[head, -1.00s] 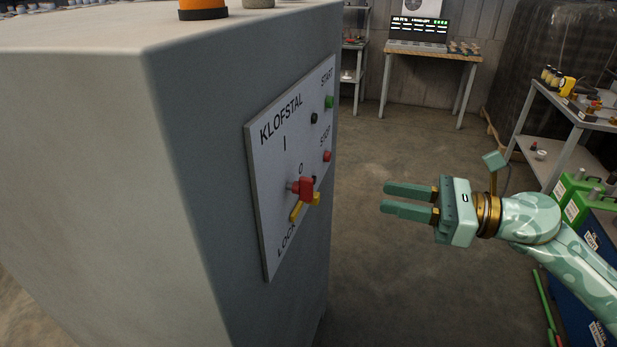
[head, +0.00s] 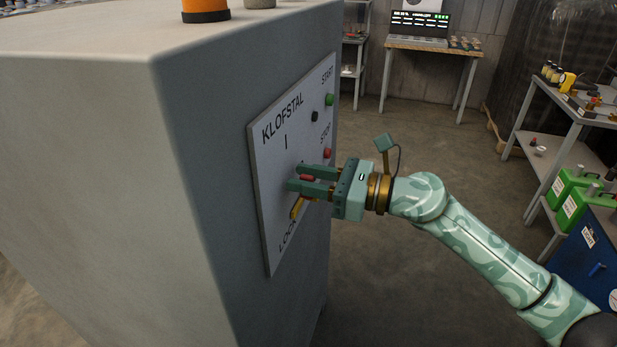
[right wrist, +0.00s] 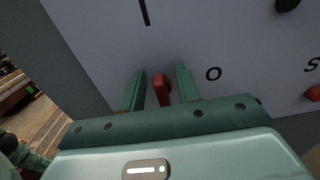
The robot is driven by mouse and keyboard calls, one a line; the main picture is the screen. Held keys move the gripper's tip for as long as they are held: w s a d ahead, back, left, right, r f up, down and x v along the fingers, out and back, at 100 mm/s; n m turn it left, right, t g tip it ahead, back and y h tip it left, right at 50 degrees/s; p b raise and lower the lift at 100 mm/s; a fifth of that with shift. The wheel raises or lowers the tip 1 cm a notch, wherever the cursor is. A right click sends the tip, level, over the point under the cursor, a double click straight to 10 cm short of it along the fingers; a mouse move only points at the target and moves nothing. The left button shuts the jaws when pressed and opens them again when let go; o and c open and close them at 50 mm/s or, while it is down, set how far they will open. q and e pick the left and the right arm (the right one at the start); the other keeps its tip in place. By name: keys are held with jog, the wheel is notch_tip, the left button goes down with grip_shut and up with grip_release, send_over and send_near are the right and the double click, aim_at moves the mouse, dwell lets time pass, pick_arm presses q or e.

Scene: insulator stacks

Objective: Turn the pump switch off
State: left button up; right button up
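The pump switch is a red knob (head: 307,178) with a yellow lever (head: 298,207) below it, on the white KLOFSTAL panel (head: 270,160) of the grey cabinet. My right gripper (head: 297,177) is at the panel with its fingers on either side of the red knob. In the right wrist view the red knob (right wrist: 162,89) stands between the open fingers (right wrist: 160,85), with gaps on both sides. The "I" mark is above the knob and the "O" mark is to its right in that view. My left gripper is not in view.
A green button (head: 329,99), a black knob (head: 314,116) and a red stop button (head: 327,153) sit on the panel near the gripper. An orange lamp base (head: 206,10) is on the cabinet top.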

grip_shut()
